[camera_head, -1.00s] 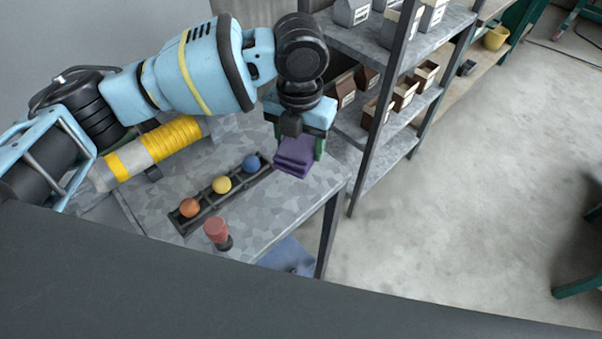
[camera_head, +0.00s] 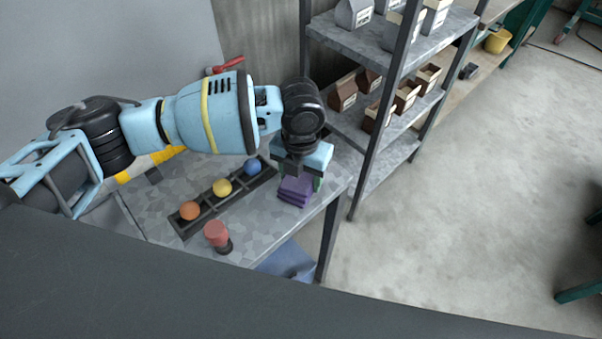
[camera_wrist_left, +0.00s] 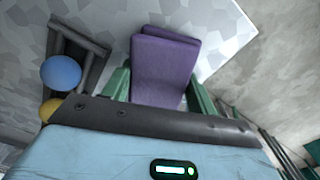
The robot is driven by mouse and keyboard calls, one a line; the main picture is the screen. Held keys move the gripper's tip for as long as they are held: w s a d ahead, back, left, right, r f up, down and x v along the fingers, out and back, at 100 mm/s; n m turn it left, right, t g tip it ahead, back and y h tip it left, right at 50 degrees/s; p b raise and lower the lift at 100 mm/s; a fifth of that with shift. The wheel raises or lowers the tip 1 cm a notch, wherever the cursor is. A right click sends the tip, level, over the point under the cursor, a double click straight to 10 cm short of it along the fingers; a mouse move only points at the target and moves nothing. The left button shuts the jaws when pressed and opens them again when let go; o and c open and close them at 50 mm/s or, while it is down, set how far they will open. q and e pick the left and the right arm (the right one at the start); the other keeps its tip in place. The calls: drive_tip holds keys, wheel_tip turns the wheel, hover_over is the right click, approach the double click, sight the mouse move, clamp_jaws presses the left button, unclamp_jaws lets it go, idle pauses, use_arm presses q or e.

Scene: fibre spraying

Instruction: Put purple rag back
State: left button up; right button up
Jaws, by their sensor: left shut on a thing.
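The folded purple rag (camera_head: 294,191) is near the right end of the grey metal table (camera_head: 262,223) in the head view. My left gripper (camera_head: 300,178) points down and is shut on the rag. In the left wrist view, the rag (camera_wrist_left: 165,68) hangs between the green fingers of the left gripper (camera_wrist_left: 159,88), with the table's corner behind it. I cannot tell whether the rag touches the tabletop. My right gripper is not in view.
A dark rack (camera_head: 225,195) with orange, yellow and blue balls lies left of the rag. A red-topped object (camera_head: 216,235) stands in front of the rack. A metal shelf (camera_head: 375,118) with small boxes stands at the right, behind the table.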

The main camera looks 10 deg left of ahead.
use_arm(q)
drive_tip(key=o, duration=0.9)
wheel_tip(320, 180, up, 12)
drive_tip(key=shift+r, duration=0.1)
idle(0.3)
